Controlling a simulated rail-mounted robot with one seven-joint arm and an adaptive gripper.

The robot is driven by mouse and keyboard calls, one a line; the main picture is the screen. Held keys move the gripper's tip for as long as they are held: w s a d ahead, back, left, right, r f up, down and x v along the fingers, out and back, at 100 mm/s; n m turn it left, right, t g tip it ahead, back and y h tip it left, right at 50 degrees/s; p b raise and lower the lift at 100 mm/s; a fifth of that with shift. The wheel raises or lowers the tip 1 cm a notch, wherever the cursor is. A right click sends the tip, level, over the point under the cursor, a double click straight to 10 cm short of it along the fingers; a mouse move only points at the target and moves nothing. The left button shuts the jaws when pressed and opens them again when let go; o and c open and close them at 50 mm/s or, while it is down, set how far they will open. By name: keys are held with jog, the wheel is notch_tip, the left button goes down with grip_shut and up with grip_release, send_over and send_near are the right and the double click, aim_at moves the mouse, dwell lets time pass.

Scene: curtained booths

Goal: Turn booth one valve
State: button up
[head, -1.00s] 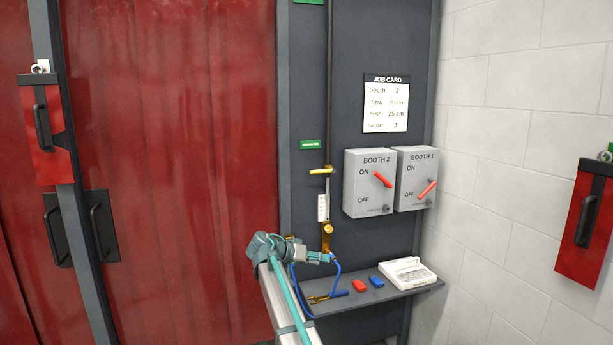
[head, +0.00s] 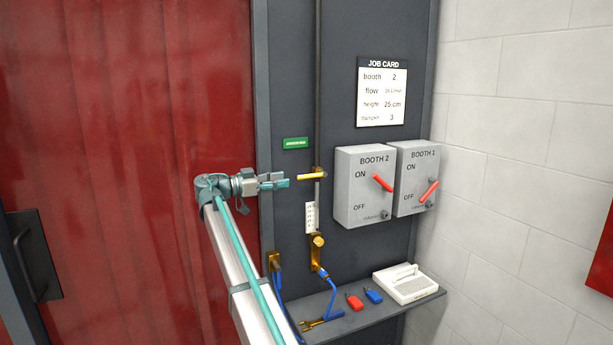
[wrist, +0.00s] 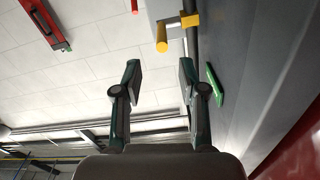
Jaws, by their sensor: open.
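A yellow valve handle (head: 311,176) sticks out sideways from the vertical pipe (head: 318,95) on the dark panel. A green label (head: 295,143) sits above it to the left, its text unreadable. My gripper (head: 286,182) is level with the handle, just left of its free end, and points toward it. In the wrist view my gripper (wrist: 159,72) is open and empty. The yellow handle (wrist: 162,38) lies ahead of the fingertips, between their lines, with a visible gap. No booth number shows on this valve.
Switch boxes for booth 2 (head: 363,212) and booth 1 (head: 418,200) are at right, under a job card (head: 382,95) reading booth 2. Below are a flow meter (head: 311,217), a brass fitting (head: 317,242) with blue hose, and a shelf (head: 345,325). A red curtain (head: 130,130) hangs at left.

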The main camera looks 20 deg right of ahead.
jog(key=shift+s+d, duration=0.1)
jog(key=shift+d, duration=0.05)
jog(key=p, duration=0.4)
send_near(322, 175)
jog(key=d, duration=0.4)
jog(key=shift+w+d+r, duration=0.1)
jog(key=shift+w+d, duration=0.25)
jog(key=shift+d, duration=0.55)
grip_shut()
